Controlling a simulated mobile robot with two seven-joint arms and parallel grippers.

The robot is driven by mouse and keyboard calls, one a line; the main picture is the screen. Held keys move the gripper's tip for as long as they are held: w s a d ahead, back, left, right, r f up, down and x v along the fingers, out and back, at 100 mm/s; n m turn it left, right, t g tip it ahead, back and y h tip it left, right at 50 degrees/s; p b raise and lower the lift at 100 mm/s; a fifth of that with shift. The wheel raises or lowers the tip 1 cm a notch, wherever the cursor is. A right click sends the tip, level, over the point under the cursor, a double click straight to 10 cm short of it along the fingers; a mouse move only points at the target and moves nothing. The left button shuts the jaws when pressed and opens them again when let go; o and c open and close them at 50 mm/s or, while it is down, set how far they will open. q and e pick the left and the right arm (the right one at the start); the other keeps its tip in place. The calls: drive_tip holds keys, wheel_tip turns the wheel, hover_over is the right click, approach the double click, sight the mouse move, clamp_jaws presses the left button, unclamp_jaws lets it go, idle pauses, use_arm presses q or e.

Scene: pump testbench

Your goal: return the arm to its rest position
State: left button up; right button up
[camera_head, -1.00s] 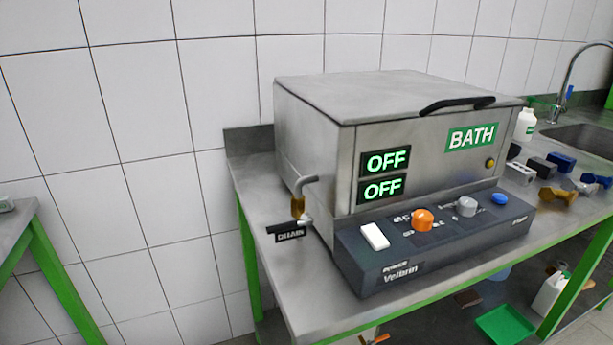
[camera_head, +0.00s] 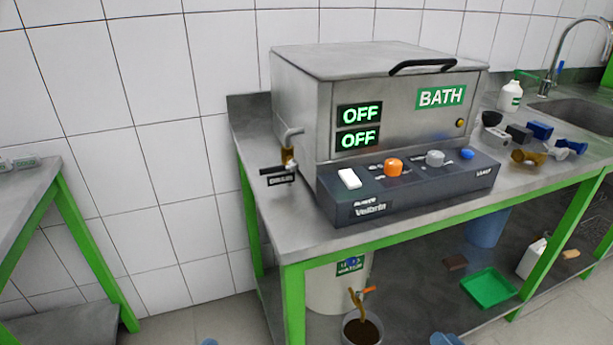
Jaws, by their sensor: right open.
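Only a small blue part at the bottom edge, right of the middle, appears to be my right gripper (camera_head: 446,340). It is cut off by the frame, low in front of the bench, well away from the steel bath (camera_head: 370,90) and touching nothing that I can see. Its jaws are open. My left gripper cannot be made out. The bath stands closed on the bench, with both displays reading OFF.
The steel bench (camera_head: 300,235) has green legs. The bath's drain tap (camera_head: 287,155) sticks out at its left. Fittings and a white bottle (camera_head: 510,96) stand near the sink. Below are a green tray (camera_head: 489,288) and a dark pot (camera_head: 362,328). A side table (camera_head: 40,190) stands left.

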drive_tip(key=s+a+r+n+g+y, duration=0.1)
drive_tip(key=s+a+r+n+y, duration=0.1)
drive_tip(key=s+a+r+n, duration=0.6)
drive_tip(key=s+a+r+n+g+y, duration=0.15)
drive_tip(key=s+a+r+n, duration=0.25)
drive_tip(key=s+a+r, duration=0.8)
drive_tip(key=w+a+r+m+t+h, duration=0.1)
drive_tip(key=w+r+m+t+h, duration=0.1)
drive_tip(key=w+r+m+t, duration=0.25)
use_arm(q)
drive_tip(key=s+a+r+g+y+p, duration=0.4)
drive_tip(key=r+p, duration=0.4)
drive_tip(key=p, duration=2.7)
drive_tip(key=a+g, duration=0.1)
drive_tip(key=a, duration=0.1)
drive_tip(key=shift+s+a+r+g+y, duration=0.15)
drive_tip(key=shift+a+r+g+y, duration=0.15)
drive_tip(key=shift+a, duration=0.1)
use_arm(e)
drive_tip(key=s+d+r+g+h, duration=0.2)
drive_tip(key=d+r+g, duration=0.1)
drive_tip(key=r, duration=0.2)
drive_tip(key=s+d+r+m+g+h, duration=0.1)
drive_tip(key=s+d+r+g+h, duration=0.1)
drive_tip(key=r, duration=0.3)
drive_tip(key=shift+s+d+r+g, duration=0.25)
drive_tip(key=shift+s+d+g, duration=0.1)
drive_tip(key=shift+d+g, duration=0.45)
drive_tip(key=shift+a, duration=0.15)
